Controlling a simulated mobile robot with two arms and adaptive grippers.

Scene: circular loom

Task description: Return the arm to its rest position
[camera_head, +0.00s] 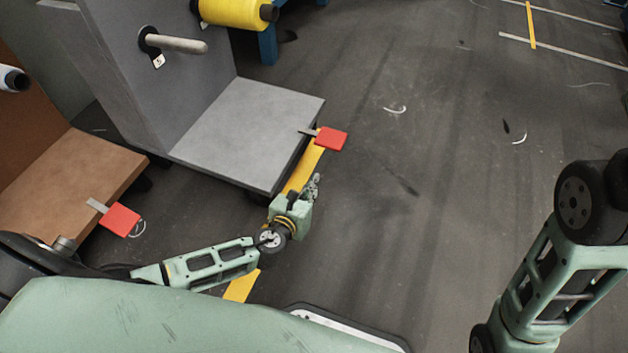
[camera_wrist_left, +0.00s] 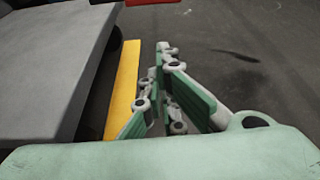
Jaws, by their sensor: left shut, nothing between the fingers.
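My left arm comes in from the lower left of the head view. My left gripper (camera_head: 313,186) is shut and empty, over the floor just right of the front corner of the grey stand. In the left wrist view the left gripper (camera_wrist_left: 160,75) shows its fingers close together with nothing held, beside the yellow floor stripe (camera_wrist_left: 122,90). Part of my right arm shows at the right edge of the head view. My right gripper is outside the picture.
A grey stand (camera_head: 245,125) with a peg (camera_head: 177,43) and a red tag (camera_head: 331,139) is close by. A brown stand (camera_head: 75,185) with another red tag (camera_head: 120,219) is at left. A yellow spool (camera_head: 235,13) is at the top. Open floor (camera_head: 420,200) lies to the right.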

